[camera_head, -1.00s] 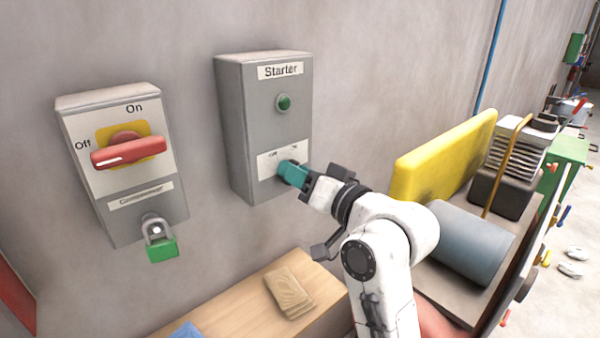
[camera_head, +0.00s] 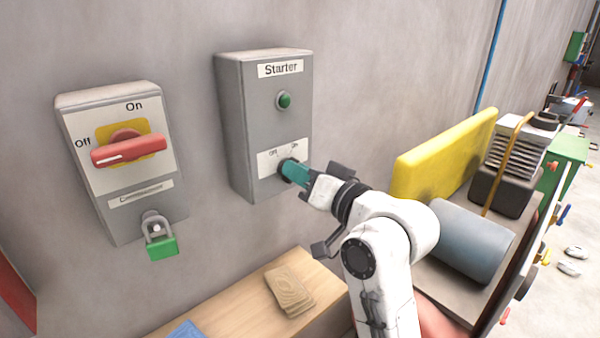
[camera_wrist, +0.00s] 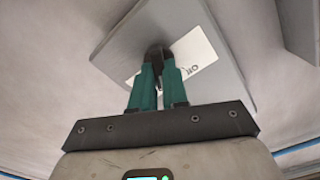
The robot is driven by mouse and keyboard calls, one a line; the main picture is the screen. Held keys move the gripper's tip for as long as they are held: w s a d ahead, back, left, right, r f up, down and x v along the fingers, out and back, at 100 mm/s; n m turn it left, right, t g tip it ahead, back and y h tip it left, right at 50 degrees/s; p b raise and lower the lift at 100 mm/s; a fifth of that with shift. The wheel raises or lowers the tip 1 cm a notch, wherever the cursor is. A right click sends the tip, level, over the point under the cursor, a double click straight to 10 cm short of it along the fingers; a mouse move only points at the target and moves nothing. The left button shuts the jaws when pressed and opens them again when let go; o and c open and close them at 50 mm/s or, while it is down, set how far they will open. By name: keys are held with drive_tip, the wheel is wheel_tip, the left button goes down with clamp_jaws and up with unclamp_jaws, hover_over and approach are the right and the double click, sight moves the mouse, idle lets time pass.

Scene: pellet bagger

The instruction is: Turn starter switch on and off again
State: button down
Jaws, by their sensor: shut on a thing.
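The grey starter box (camera_head: 235,125) hangs on the wall, labelled "Starter", with a green round lamp or button on its front. Its black starter switch (camera_wrist: 156,52) sits on a white Off/On label low on the front. My gripper (camera_head: 287,168) has teal fingers and reaches the switch from the right. In the wrist view the fingers are shut on the black switch knob, and the box appears tilted relative to them. The fingers hide most of the knob in the head view, so I cannot tell which position it points to.
Left of it hangs another grey box with a red rotary switch (camera_head: 128,151) and a green padlock (camera_head: 161,246). Below is a wooden top with brown pieces (camera_head: 289,291). A yellow panel (camera_head: 445,155) and a grey cylinder (camera_head: 460,241) stand right of my arm.

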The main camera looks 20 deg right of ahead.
drive_tip(key=shift+n, duration=0.3)
drive_tip(key=n+b, duration=0.4)
drive_tip(key=n, duration=0.7)
drive_tip(key=shift+a, duration=0.2)
idle(0.4)
drive_tip(key=c, duration=1.1)
unclamp_jaws()
drive_tip(key=shift+c, duration=0.2)
drive_tip(key=shift+s, duration=0.1)
